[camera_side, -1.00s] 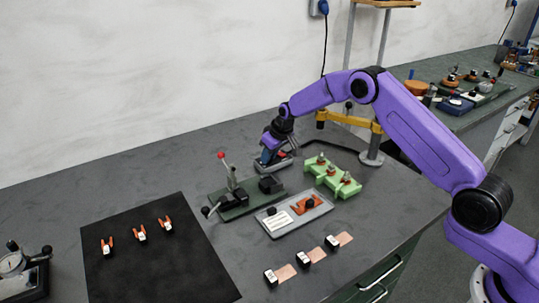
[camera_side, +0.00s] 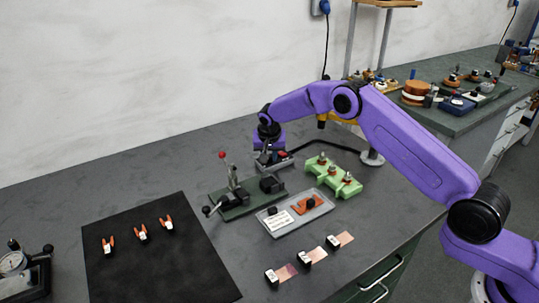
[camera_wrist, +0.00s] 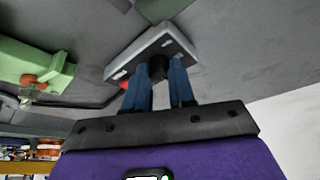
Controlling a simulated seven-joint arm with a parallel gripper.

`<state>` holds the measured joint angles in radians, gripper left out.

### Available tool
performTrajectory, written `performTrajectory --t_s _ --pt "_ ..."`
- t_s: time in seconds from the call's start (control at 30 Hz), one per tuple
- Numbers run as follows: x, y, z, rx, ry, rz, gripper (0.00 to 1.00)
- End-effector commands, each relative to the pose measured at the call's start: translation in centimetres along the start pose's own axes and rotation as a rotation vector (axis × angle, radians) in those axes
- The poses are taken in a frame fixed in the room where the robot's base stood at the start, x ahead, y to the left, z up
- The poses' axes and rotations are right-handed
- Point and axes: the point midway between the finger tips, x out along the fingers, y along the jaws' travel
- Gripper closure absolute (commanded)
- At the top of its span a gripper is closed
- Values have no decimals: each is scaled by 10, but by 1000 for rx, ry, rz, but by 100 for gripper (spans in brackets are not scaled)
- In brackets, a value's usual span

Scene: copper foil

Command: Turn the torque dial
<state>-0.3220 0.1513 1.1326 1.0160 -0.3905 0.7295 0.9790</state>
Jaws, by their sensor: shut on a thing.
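The torque dial (camera_wrist: 158,67) is a small black knob on a grey box (camera_wrist: 146,43), seen in the wrist view. My gripper (camera_wrist: 160,80) has its two blue fingers on either side of the knob and is shut on it. In the side view my gripper (camera_side: 270,153) reaches down over the same grey box (camera_side: 275,166) at the back of the table. The dial is hidden there by the fingers, and I cannot read its setting in either view.
A green press with a red-knobbed lever (camera_side: 233,187) stands close in front. A light green block with several pegs (camera_side: 332,176) stands to the right. A grey tray (camera_side: 275,228), a black mat (camera_side: 150,250) and a gauge (camera_side: 14,263) are farther forward or left. A cable loops behind.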

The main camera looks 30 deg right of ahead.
Motion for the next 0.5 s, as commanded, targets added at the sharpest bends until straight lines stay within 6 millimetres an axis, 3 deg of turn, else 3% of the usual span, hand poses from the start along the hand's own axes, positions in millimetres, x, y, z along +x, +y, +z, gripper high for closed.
performTrajectory --t_s 0.5 --pt "0 -1 1 97 -3 42 100"
